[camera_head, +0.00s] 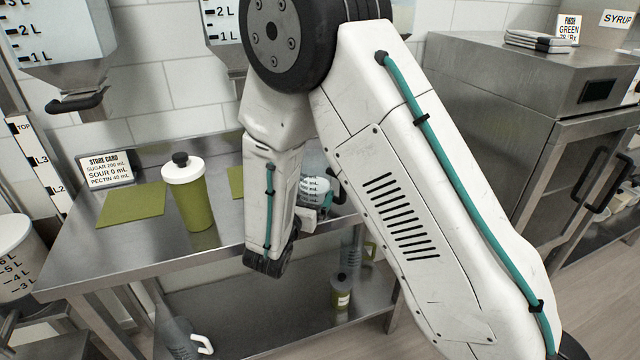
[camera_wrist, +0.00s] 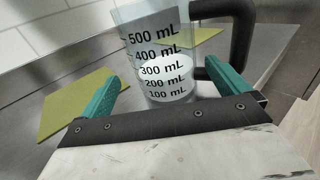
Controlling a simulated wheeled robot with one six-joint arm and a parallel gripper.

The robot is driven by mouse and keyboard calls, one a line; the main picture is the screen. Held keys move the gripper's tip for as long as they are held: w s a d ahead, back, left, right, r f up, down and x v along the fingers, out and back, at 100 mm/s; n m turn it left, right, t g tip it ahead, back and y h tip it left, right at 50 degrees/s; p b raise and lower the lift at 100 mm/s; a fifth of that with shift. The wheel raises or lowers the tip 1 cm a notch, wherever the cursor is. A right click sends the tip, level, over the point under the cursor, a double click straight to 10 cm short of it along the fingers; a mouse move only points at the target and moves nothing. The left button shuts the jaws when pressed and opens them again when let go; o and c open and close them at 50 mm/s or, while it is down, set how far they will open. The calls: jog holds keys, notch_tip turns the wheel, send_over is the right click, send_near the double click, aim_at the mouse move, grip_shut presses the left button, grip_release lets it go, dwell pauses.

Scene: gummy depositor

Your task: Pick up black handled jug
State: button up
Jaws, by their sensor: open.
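The black handled jug (camera_wrist: 162,60) is a clear measuring jug with marks from 100 to 500 mL. Pale liquid stands in it to about the 300 mL mark. Its black handle (camera_wrist: 238,45) is on the right in the wrist view. In the head view the jug (camera_head: 315,190) stands on the steel table, partly hidden behind my arm. My gripper (camera_wrist: 168,92) is open, its teal fingers on either side of the lower jug. The right finger is below the handle. I cannot tell whether either finger touches the jug.
The steel table (camera_head: 75,250) holds a green cup with white lid and black knob (camera_head: 188,195), a green mat (camera_head: 130,206) and a store card (camera_head: 106,170). A lower shelf (camera_head: 270,325) holds more vessels. A steel cabinet (camera_head: 500,110) stands at right.

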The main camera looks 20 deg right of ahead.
aim_at(319, 162)
jog(key=x, duration=0.4)
jog(key=shift+s+d, duration=0.25)
jog(key=shift+w+d, duration=0.3)
jog(key=shift+w, duration=0.2)
jog(key=c, duration=1.1)
jog(key=shift+r, duration=0.15)
jog(key=shift+r, duration=0.6)
notch_tip(319, 162, up, 2)
jog(key=shift+r, duration=0.2)
jog(key=s+d+r+v, duration=0.1)
jog(key=s+d+v, duration=0.1)
jog(key=v, duration=1.4)
jog(key=shift+d, duration=0.2)
jog(key=shift+w+r, duration=0.1)
